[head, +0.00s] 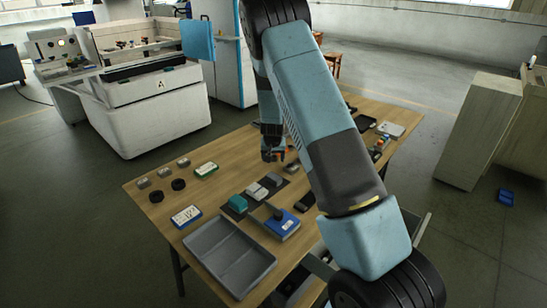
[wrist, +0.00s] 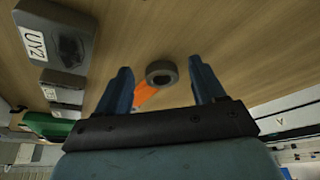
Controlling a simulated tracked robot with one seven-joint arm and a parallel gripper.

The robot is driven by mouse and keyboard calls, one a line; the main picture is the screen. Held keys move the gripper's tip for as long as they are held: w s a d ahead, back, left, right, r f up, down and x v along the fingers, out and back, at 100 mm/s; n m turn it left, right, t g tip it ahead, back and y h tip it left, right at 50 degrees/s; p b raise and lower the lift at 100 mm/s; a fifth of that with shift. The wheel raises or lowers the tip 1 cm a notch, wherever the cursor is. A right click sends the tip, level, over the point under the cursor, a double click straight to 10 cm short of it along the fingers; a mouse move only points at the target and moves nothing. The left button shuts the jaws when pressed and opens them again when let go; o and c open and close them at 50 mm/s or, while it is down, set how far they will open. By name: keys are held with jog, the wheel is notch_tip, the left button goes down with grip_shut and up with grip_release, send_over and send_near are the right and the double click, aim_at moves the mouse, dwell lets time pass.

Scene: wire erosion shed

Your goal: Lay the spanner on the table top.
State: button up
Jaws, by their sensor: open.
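My gripper (head: 272,155) is low over the wooden table top (head: 222,150), near its middle. In the wrist view my gripper (wrist: 160,66) is open, with its two blue fingers apart. An orange strip (wrist: 150,94) and a thick dark grey ring (wrist: 161,73) show between the fingers. They may be the handle and ring end of the spanner, but I cannot tell for certain. They seem to lie on or just above the wood. A small orange patch (head: 290,148) shows beside my gripper in the head view. My arm hides part of the table.
A grey divided tray (head: 214,231), a blue device (head: 283,225), a teal block (head: 237,203) and grey blocks (head: 256,191) stand nearer the front. A labelled grey block (wrist: 58,38) is left of the fingers in the wrist view. Bare wood (head: 215,196) lies left of the blocks.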

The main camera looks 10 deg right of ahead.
jog(key=s+r+y, duration=0.1)
jog(key=s+r, duration=0.7)
jog(key=r, duration=0.3)
jog(key=s+r+n+y, duration=0.1)
jog(key=s+r, duration=0.6)
jog(key=r, duration=0.3)
jog(key=s+r+y, duration=0.1)
jog(key=s+r, duration=0.7)
jog(key=r, duration=0.3)
jog(key=s+r+n+h, duration=0.1)
jog(key=s+r, duration=0.2)
jog(key=s, duration=0.9)
jog(key=s+r+n+t, duration=0.1)
jog(key=s+r, duration=0.2)
jog(key=s, duration=0.9)
jog(key=shift+h, duration=0.4)
jog(key=shift+d, duration=0.1)
jog(key=shift+c, duration=0.3)
